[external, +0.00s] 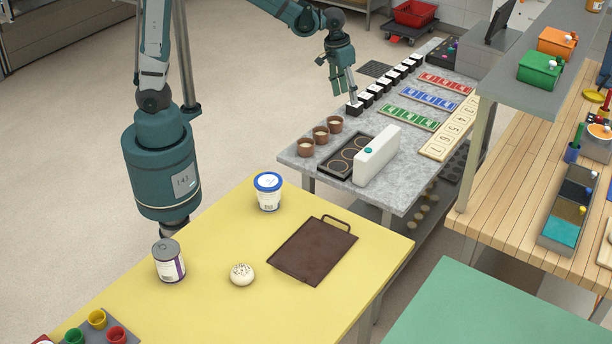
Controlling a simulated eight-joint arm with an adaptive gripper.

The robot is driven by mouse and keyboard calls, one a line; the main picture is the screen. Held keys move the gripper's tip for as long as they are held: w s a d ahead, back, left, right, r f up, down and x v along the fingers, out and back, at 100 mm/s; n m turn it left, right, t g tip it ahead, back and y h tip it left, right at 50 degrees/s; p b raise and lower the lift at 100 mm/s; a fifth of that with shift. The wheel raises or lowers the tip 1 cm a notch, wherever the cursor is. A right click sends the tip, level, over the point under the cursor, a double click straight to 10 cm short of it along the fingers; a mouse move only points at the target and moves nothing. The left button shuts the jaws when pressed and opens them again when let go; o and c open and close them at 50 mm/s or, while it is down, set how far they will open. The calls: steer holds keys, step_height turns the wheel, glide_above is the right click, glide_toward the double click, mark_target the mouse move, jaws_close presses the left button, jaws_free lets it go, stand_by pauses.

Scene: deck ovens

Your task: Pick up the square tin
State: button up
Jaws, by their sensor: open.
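No thing is plainly marked as the square tin. Small square black boxes with pale tops stand in a row along the left edge of the grey stone table; the nearest black box (354,109) is at the front end of that row. My gripper (348,92) points down just above this nearest box, with open jaws. I cannot tell whether the fingertips touch it or are beside it. A flat dark brown squarish tray (313,252) with a handle lies on the yellow table, far from my gripper.
A white container (377,155), a black ringed tray (337,163) and brown cups (321,134) stand at the stone table's front. Coloured card panels (428,97) lie right of the boxes. The yellow table (215,310) holds a tub (268,191), a round can (168,261) and a bun (242,274).

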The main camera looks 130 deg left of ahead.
steer(key=s+a+f+n+g+p, duration=0.1)
steer(key=s+a+f, duration=0.15)
steer(key=a, duration=0.45)
steer(key=s+a+f+n+p, duration=0.1)
steer(key=a+f+n, duration=0.15)
steer(key=a, duration=0.45)
steer(key=n+h+p, duration=0.1)
steer(key=n, duration=0.1)
glide_toward(355, 108)
steer(key=shift+g, duration=0.3)
steer(key=a+f, duration=0.1)
steer(key=s+a, duration=0.1)
steer(key=a+f, duration=0.1)
steer(key=shift+s+a+f, duration=0.1)
steer(key=shift+s+f, duration=0.2)
steer(key=shift+f, duration=0.15)
steer(key=shift+f, duration=1.15)
steer(key=shift+f, duration=0.15)
steer(key=shift+w+f+b, duration=0.1)
steer(key=shift+f+b, duration=0.2)
steer(key=shift+f, duration=2.15)
steer(key=c, duration=1.1)
